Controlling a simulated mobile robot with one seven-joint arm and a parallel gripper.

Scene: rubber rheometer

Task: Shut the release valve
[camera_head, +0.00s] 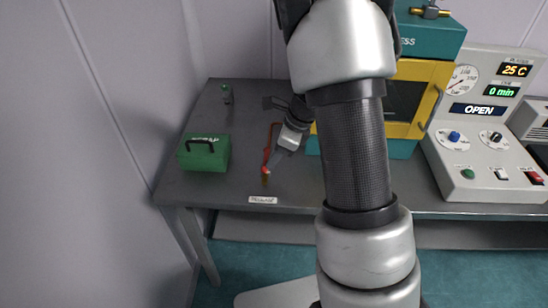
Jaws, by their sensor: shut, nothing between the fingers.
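A small upright brass piece (265,181) stands near the front edge of the bench, behind a white label (263,199) whose lettering is too small to read surely. I take this piece for the release valve. A red part shows at its top. My gripper (271,164) is shut and empty, pointing down and left, with its tips at or very close to the top of the brass piece. I cannot tell whether they touch. A thin red bar (268,145) shows just left of my gripper. The valve's setting cannot be made out.
A green box (203,154) with a black handle sits on the bench (235,185) to the left. A teal and yellow press (440,85) and a control panel (485,130) reading OPEN stand to the right. My arm hides the bench's middle.

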